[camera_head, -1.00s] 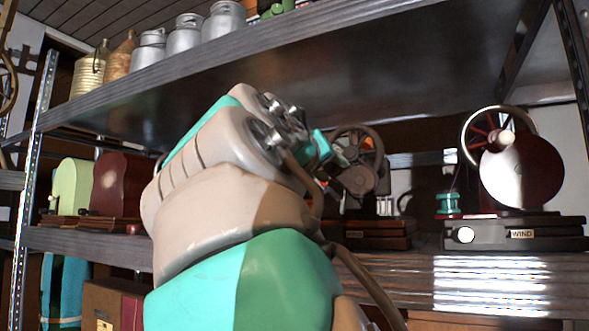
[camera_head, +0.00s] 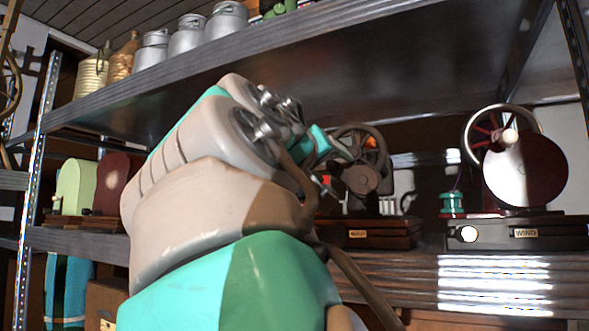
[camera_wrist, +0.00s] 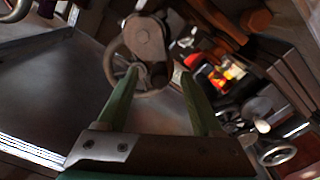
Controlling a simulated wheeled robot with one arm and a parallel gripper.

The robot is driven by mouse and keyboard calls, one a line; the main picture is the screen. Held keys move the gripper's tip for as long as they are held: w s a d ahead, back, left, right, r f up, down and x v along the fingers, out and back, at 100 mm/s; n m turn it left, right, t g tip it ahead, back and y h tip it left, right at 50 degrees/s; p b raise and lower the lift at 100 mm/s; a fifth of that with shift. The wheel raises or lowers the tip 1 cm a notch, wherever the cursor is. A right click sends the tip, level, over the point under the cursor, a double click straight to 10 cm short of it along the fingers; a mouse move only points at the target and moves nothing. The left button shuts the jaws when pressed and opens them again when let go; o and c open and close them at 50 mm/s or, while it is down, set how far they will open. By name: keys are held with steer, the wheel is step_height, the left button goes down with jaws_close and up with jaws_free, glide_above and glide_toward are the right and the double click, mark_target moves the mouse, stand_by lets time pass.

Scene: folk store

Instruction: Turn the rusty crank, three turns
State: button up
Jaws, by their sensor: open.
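The rusty crank is a brown-grey spoked wheel (camera_head: 373,142) on a machine with a rounded grey-brown housing (camera_head: 360,179), standing on a dark labelled base (camera_head: 362,233) on the middle shelf. In the wrist view the wheel (camera_wrist: 111,66) and housing (camera_wrist: 146,38) lie just beyond the fingertips. My gripper (camera_wrist: 158,72) is open, with two green fingers apart. The left fingertip overlaps the wheel near its hub; I cannot tell whether it touches. In the head view my arm hides most of the gripper and the machine's left side.
Another machine with a red-spoked wheel and pale disc (camera_head: 525,170) stands to the right on a base labelled WIND (camera_head: 526,233). The upper shelf (camera_head: 300,40) hangs above, carrying metal cans (camera_head: 187,35). Green and dark red rounded cases (camera_head: 76,186) stand left.

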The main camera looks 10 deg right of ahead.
steer(key=v, duration=0.7)
stand_by(0.5)
steer(key=shift+s, duration=0.15)
